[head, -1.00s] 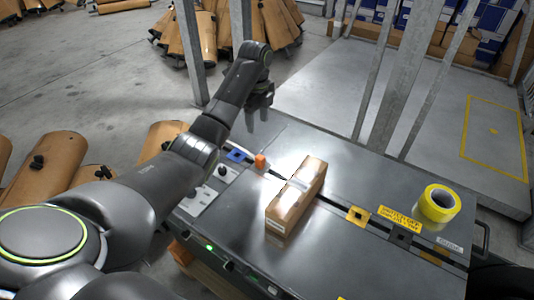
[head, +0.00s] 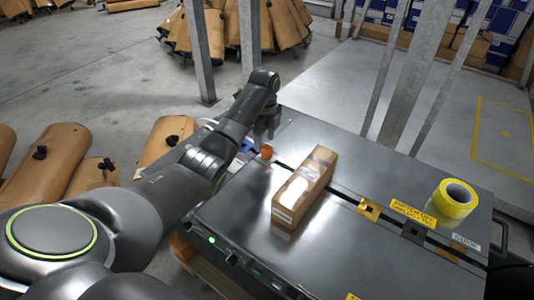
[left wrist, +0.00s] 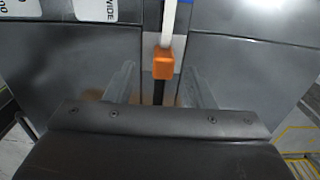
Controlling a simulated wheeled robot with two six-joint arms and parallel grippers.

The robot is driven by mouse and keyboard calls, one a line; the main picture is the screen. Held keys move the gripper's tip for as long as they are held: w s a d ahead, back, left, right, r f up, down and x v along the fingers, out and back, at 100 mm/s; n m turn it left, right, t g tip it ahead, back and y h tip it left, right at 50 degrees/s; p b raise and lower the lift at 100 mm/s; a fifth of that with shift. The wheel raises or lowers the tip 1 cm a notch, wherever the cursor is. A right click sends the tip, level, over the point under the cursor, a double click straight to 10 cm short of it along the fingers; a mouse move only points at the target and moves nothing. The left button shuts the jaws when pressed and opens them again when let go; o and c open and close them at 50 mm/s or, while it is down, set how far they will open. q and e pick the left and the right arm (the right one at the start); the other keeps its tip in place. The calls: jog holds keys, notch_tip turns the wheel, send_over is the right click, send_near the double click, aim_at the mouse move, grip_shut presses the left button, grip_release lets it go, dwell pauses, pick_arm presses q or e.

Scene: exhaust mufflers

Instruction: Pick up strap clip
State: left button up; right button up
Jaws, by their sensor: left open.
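A small orange block (head: 267,152), which looks like the strap clip, sits at the slot across the grey bench, left of the carton. It also shows in the left wrist view (left wrist: 163,63), at the end of a pale strip and above the dark slot. My left gripper (left wrist: 158,90) is open and empty, its two fingers on either side of the slot line, with the block just beyond them near the middle. In the head view my left gripper (head: 268,128) is partly hidden and hangs over the bench's far left part. My right gripper is not in view.
A taped brown carton (head: 303,188) stands on the bench (head: 330,250) right of the orange block. A yellow tape roll (head: 454,198) and a brass-coloured piece (head: 368,209) lie further right. Metal posts (head: 415,75) rise behind the bench. Brown mufflers (head: 52,168) lie on the left floor.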

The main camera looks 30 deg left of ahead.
aim_at(267, 147)
pick_arm(q)
jog(key=f, duration=0.5)
jog(key=shift+w+d+f, duration=0.1)
jog(key=shift+w+d, duration=0.1)
jog(key=shift+d, duration=0.05)
jog(key=shift+c, duration=0.3)
jog(key=c, duration=1)
